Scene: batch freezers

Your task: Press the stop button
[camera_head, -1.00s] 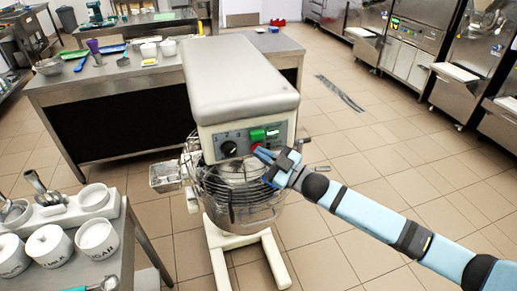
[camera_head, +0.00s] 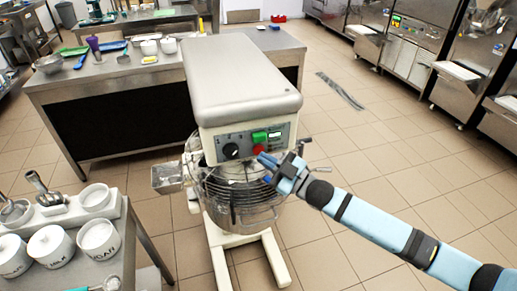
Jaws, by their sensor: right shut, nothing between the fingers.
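A large cream mixer (camera_head: 235,85) stands in the middle of the head view, with a control panel on its front. The panel has a black dial (camera_head: 231,151), a green button (camera_head: 260,137) and, just below the green one, a red stop button (camera_head: 258,149). My right gripper (camera_head: 266,160) is shut and empty. Its fingertips are just below and slightly right of the red button, very close to it; I cannot tell whether they touch. The red button is partly visible above the fingertips. My left gripper is not in view.
The wire bowl guard (camera_head: 238,190) and bowl sit below the panel. A side table (camera_head: 75,258) with white canisters stands at lower left. A steel table (camera_head: 110,82) with bowls is behind the mixer.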

